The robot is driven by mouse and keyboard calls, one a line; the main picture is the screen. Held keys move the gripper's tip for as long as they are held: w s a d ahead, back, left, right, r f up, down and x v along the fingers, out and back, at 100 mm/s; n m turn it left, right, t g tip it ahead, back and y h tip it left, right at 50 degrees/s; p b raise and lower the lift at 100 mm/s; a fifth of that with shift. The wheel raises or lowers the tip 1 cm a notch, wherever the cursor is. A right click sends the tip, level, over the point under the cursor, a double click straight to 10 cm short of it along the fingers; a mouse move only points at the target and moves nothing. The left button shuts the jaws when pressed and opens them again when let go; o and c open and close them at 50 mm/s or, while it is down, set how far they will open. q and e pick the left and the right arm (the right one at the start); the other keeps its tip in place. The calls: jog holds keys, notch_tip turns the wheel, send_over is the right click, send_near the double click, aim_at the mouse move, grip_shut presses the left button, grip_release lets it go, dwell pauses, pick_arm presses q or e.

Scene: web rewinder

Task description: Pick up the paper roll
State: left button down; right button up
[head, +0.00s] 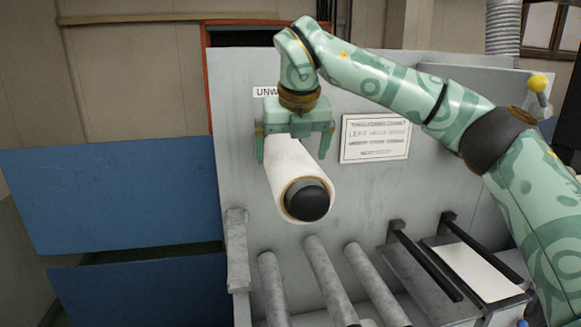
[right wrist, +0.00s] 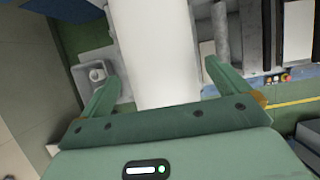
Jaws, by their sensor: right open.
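The white paper roll (head: 290,168) sticks out from the grey machine panel, with a brown core ring and a dark round end (head: 307,200) facing me. My right gripper (head: 294,152) is above the roll, pointing down, with one finger on each side of it. In the right wrist view the roll (right wrist: 163,55) runs between the two open fingers (right wrist: 160,85). A gap shows beside the fingers there; whether either touches the roll I cannot tell. My left gripper is not in view.
Several grey rollers (head: 331,280) lie below the roll. Dark bars (head: 425,260) stand at the right of them. A white sign (head: 376,137) is on the panel (head: 235,120). A yellow-knobbed lever (head: 537,84) is at the right. Blue panels (head: 110,195) stand at the left.

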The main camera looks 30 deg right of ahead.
jog(key=x, duration=0.3)
jog(key=shift+w+d, duration=0.1)
jog(key=shift+w, duration=0.05)
jog(key=shift+r, duration=0.1)
jog(key=c, duration=1.3)
jog(key=shift+o, duration=0.2)
jog(key=shift+r+p, duration=0.1)
jog(key=shift+p, duration=0.2)
